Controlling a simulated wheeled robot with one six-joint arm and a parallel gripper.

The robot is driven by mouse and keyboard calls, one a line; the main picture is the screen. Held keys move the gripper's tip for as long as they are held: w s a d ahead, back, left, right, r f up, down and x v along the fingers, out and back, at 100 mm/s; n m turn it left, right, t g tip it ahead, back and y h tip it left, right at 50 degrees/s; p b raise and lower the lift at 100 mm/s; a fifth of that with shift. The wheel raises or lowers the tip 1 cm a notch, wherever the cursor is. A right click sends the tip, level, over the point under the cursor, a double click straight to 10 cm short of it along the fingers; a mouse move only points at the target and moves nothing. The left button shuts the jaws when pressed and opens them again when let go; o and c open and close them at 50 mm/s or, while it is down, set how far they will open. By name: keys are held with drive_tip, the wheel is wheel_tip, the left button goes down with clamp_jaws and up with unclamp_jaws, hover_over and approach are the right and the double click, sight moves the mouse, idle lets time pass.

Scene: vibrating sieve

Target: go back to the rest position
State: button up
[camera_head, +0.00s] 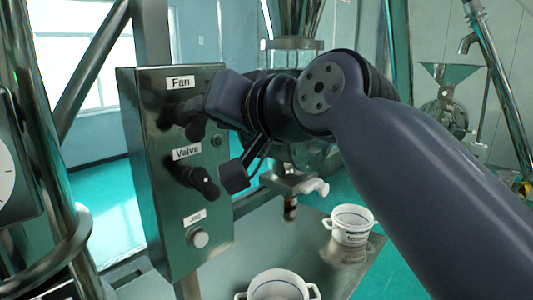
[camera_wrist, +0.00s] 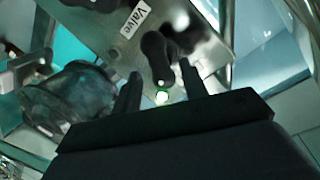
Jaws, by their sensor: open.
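My gripper (camera_head: 187,120) is at the face of the grey control panel (camera_head: 150,225), just below the "Fan" label (camera_head: 180,83). In the wrist view its two dark fingers (camera_wrist: 160,90) stand apart with nothing held between them. A dark knob (camera_wrist: 157,55) shows beyond the fingertips, near the "Valve" label (camera_wrist: 133,20); whether a finger touches it cannot be told. The valve knob (camera_head: 200,181) shows in the head view below the gripper. The fan knob cannot be made out clearly behind the gripper.
A "Jog" button (camera_head: 199,238) is low on the panel. Two white two-handled pots, one at the front (camera_head: 278,287) and one at the right (camera_head: 352,225), stand on a metal surface below. A steel post stands at the left. A funnel machine (camera_head: 446,95) is at the back right.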

sight(203, 130)
drive_tip(key=shift+p+x, duration=0.35)
drive_tip(key=shift+x, duration=1.6)
drive_tip(key=shift+s, duration=0.1)
